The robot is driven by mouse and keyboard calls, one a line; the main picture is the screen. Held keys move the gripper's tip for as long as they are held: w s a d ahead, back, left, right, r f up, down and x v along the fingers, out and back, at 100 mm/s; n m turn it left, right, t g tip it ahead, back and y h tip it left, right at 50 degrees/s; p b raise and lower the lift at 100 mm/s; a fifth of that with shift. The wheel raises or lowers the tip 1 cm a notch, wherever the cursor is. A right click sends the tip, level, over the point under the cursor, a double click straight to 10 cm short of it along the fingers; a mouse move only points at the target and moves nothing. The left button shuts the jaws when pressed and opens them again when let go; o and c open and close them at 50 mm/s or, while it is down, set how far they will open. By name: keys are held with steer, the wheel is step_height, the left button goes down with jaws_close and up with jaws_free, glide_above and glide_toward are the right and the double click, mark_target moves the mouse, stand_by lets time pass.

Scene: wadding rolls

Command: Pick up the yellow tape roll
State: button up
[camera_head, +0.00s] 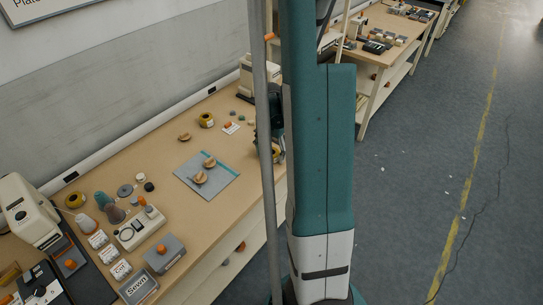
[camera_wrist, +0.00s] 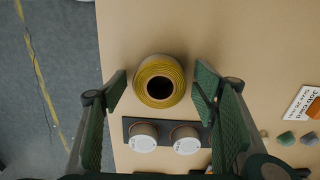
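In the wrist view a yellow tape roll (camera_wrist: 148,68) with a dark round hole lies on the tan tabletop. My gripper (camera_wrist: 160,88) is open, its green-padded fingers left and right of the roll with a gap on each side. How high the fingertips are above the table I cannot tell. In the head view a yellow roll (camera_head: 277,153) shows partly behind my own arm or column, which hides most of the gripper there. Two other yellow rolls, one further back (camera_head: 206,120) and one at the left (camera_head: 75,200), stand on the same bench.
Two white-topped cylinders (camera_wrist: 143,136) on a dark holder (camera_wrist: 163,124) sit just below the roll in the wrist view. A label card (camera_wrist: 303,103) and small coloured pieces lie at the right. A grey-blue mat (camera_head: 222,186) lies mid-bench. The table edge is left of the roll.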

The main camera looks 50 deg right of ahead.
mark_target(271, 152)
steer(key=c, duration=0.9)
steer(key=shift+r, duration=0.2)
steer(key=shift+r+p, duration=0.75)
steer(key=shift+r, duration=4.05)
